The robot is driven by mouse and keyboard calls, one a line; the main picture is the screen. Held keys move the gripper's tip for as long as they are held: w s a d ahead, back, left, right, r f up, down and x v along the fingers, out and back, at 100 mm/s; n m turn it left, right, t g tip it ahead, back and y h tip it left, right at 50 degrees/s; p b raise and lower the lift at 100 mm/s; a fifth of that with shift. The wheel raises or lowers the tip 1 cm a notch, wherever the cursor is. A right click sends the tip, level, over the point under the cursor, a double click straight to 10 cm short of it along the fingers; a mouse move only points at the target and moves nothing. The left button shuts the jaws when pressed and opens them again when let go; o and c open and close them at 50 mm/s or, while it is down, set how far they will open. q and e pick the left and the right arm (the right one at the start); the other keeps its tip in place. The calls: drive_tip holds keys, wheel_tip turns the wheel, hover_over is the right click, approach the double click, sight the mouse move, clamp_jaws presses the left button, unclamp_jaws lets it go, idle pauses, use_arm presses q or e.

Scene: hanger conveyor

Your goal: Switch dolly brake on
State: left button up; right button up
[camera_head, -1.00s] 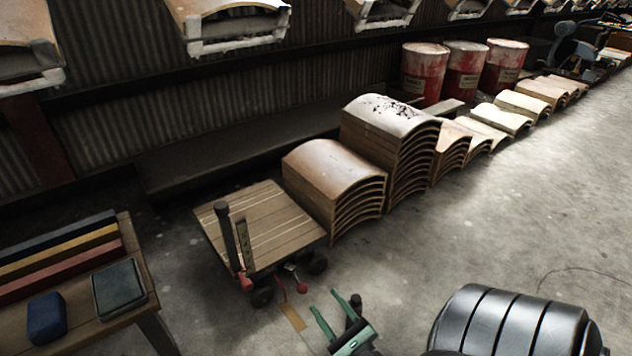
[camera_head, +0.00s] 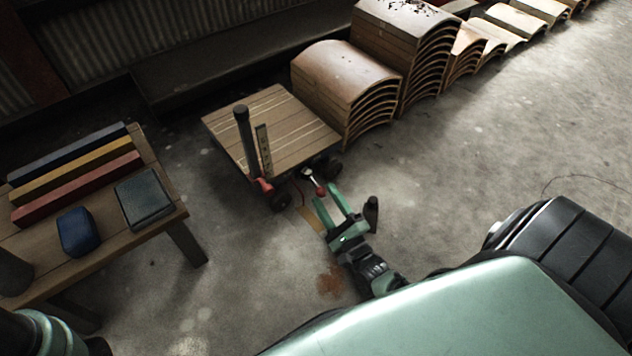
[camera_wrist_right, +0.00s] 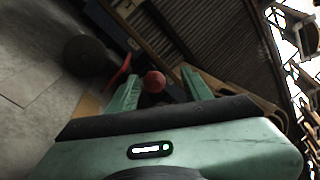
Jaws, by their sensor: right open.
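The dolly (camera_head: 285,135) has a slatted wooden deck, dark wheels and an upright dark post (camera_head: 245,145). A second red part (camera_head: 263,186) sits at the post's foot. My right gripper (camera_head: 326,193) is open, with its green fingers reaching toward the knob. In the right wrist view the knob (camera_wrist_right: 154,81) appears between the two fingers; contact cannot be told. A red bar (camera_wrist_right: 120,72) shows beside it. My left gripper is not in view.
A wooden table (camera_head: 170,205) with colored bars, a blue block (camera_head: 75,232) and a dark flat case (camera_head: 143,198) stands left. Stacked curved panels (camera_head: 345,85) stand behind the dolly. A yellowish floor mark (camera_head: 312,219) lies near the gripper. Open floor is at right.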

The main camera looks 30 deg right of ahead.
sight(315, 183)
drive_tip(key=w+b, duration=0.1)
drive_tip(key=w, duration=0.1)
drive_tip(key=w+b, duration=0.1)
drive_tip(key=w, duration=0.1)
drive_tip(key=shift+w+d+f, duration=0.15)
drive_tip(key=shift+w, duration=0.25)
drive_tip(key=shift+w+b, duration=0.3)
drive_tip(key=shift+w, duration=0.05)
drive_tip(key=shift+w+r, duration=0.3)
drive_tip(key=shift+c, duration=0.3)
drive_tip(key=c, duration=1)
clamp_jaws()
drive_tip(key=shift+d, duration=0.1)
